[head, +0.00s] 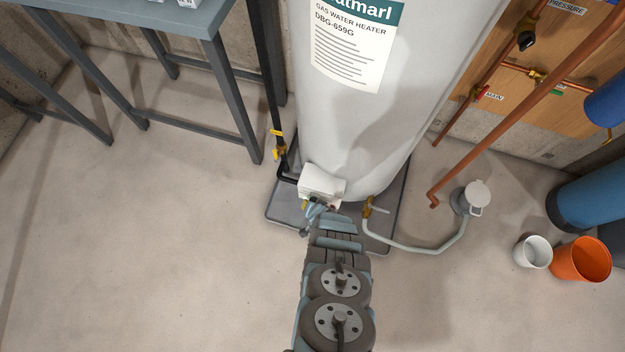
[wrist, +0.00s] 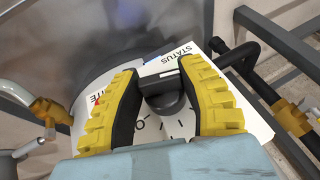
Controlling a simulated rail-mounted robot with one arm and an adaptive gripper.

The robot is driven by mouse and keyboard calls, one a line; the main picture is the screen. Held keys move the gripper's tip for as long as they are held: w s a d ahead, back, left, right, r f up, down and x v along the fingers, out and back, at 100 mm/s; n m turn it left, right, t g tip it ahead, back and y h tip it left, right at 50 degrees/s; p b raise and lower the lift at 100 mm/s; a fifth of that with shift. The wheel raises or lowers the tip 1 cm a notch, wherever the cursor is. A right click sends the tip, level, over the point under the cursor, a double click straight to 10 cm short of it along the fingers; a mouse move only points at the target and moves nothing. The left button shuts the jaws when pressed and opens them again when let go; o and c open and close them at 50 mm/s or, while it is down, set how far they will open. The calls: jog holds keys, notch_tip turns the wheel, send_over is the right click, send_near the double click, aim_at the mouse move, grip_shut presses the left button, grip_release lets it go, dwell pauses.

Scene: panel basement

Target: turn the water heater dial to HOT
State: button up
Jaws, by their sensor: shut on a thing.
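The tall white gas water heater (head: 345,110) stands at the centre of the head view. Its white control box (head: 322,183) is low on its front. In the wrist view, the black round dial (wrist: 167,102) sits on the white control face (wrist: 180,127). My gripper (head: 318,208) reaches this box from below in the head view. In the wrist view its yellow fingers with black pads (wrist: 160,75) are shut on the dial, one on each side. "STATUS" and part of a word ending "ITE" show beside the fingers. Most dial lettering, including HOT, is hidden or unreadable.
A grey drain tray (head: 285,212) lies under the heater. A brass drain valve with a grey hose (head: 415,248) is right of the box. A black gas pipe with a yellow valve (head: 278,150) is on the left. A grey metal bench (head: 225,75) stands left. The front floor is clear.

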jog(key=shift+g+h+p, duration=0.3)
jog(key=shift+h+p, duration=0.2)
jog(key=shift+h, duration=0.4)
dwell(0.4)
jog(key=o, duration=1.2)
jog(key=shift+d+f+y+b, duration=0.1)
jog(key=shift+y+b, duration=0.35)
jog(key=shift+y, duration=0.15)
jog(key=shift+f+t+y+b, duration=0.1)
jog(key=shift+t+y+b, duration=0.5)
jog(key=shift+y+b, duration=0.45)
jog(key=shift+f+m+t+y+b, duration=0.1)
jog(key=shift+m+t+y+b, duration=0.35)
jog(key=shift+y+b, duration=0.7)
jog(key=shift+s+t+y+b, duration=0.1)
jog(key=shift+t+y+b, duration=0.15)
jog(key=shift+y+b, duration=0.35)
